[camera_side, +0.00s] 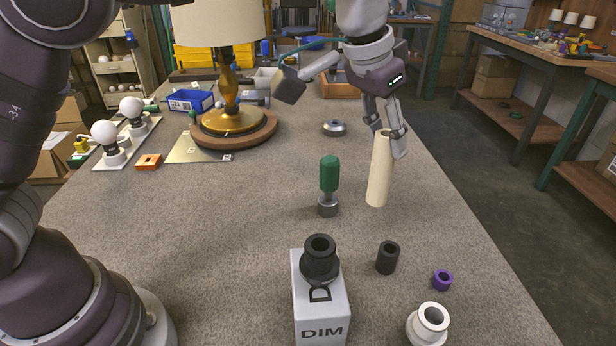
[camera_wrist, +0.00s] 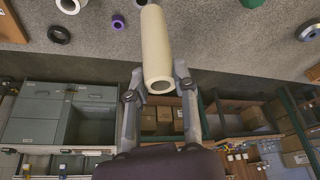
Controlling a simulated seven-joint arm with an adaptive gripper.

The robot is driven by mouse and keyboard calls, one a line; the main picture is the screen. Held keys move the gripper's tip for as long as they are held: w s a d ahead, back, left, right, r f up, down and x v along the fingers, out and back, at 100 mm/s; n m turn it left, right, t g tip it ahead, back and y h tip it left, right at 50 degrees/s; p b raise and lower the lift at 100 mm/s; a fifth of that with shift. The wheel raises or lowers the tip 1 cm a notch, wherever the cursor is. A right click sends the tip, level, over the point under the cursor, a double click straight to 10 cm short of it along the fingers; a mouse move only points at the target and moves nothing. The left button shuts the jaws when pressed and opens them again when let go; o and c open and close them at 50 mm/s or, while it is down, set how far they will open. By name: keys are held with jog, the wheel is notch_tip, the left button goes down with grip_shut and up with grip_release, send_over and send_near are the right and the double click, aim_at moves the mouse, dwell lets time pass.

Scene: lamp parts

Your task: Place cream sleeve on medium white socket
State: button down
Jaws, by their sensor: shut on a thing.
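The long cream sleeve (camera_side: 380,172) is a plain hollow tube. My gripper (camera_side: 384,134) is shut on its upper end and holds it nearly upright, slightly tilted, right of the table's middle. In the wrist view my gripper (camera_wrist: 158,82) has one finger on each side of the cream sleeve (camera_wrist: 156,45), whose open end faces the camera. I cannot tell whether its lower end touches the table. A short white socket (camera_side: 428,326) with a round opening stands at the front right, apart from the sleeve; its size class is not certain.
A black sleeve (camera_side: 388,257) and a purple ring (camera_side: 442,280) lie between the sleeve and the white socket. A DIM box (camera_side: 321,305) with a black socket stands left of them. A green-handled tool (camera_side: 329,180) stands beside the sleeve. A lamp (camera_side: 228,95) stands behind left.

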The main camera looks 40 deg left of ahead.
jog(key=s+d+m+g+h, duration=0.1)
jog(key=s+d+m, duration=0.15)
jog(key=d, duration=0.35)
jog(key=s+d+m+h, duration=0.1)
jog(key=s+d+m, duration=0.15)
jog(key=d, duration=0.45)
notch_tip(320, 180, down, 7)
jog(key=shift+f+m, duration=0.15)
jog(key=shift+m, duration=0.25)
jog(key=shift+f, duration=0.3)
jog(key=c, duration=0.9)
grip_release()
